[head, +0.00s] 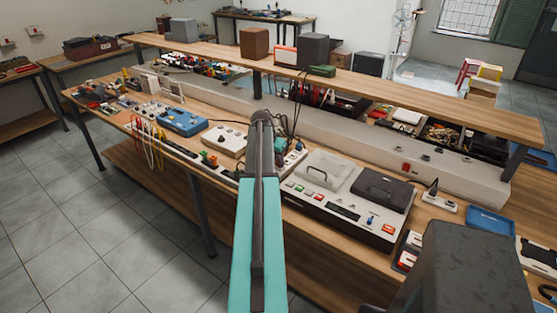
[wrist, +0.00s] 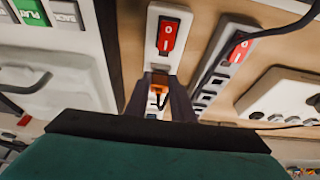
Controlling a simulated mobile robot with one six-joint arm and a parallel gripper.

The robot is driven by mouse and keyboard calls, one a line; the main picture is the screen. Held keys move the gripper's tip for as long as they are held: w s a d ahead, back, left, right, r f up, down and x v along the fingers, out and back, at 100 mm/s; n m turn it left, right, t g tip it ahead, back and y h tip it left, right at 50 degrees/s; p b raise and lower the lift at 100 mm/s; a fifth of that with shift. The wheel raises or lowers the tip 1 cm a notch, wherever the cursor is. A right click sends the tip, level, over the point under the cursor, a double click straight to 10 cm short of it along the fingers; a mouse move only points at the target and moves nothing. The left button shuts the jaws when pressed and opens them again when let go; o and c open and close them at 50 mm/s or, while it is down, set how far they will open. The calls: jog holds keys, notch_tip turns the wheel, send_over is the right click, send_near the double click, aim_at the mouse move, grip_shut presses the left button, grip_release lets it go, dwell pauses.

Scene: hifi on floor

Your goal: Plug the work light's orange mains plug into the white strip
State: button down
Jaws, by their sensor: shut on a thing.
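In the wrist view, the orange plug (wrist: 159,79) is between the two dark fingers of my gripper (wrist: 158,90), which is shut on it. A white strip (wrist: 182,15) with a red rocker switch (wrist: 167,37) lies straight beyond the plug. The plug overlaps the strip's line of sockets in the picture. I cannot tell whether its pins are in a socket or above it. A dark loop shows on the plug's near face. In the head view, my arm hides the plug and the fingertips.
A second strip (wrist: 218,75) with a red switch lies close on the right, with a pale device (wrist: 285,95) past it. A device with green and white keys (wrist: 31,12) is on the left. The head view shows a crowded wooden bench (head: 305,208) under a raised shelf (head: 400,97).

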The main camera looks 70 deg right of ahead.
dwell(0.9)
jog(key=c, duration=1.4)
grip_release()
jog(key=shift+c, duration=0.2)
jog(key=shift+f, duration=0.1)
jog(key=shift+b+v, duration=0.55)
jog(key=shift+v, duration=0.7)
jog(key=b+v, duration=0.2)
jog(key=v, duration=0.9)
jog(key=shift+a+r, duration=0.15)
jog(key=shift+r, duration=0.1)
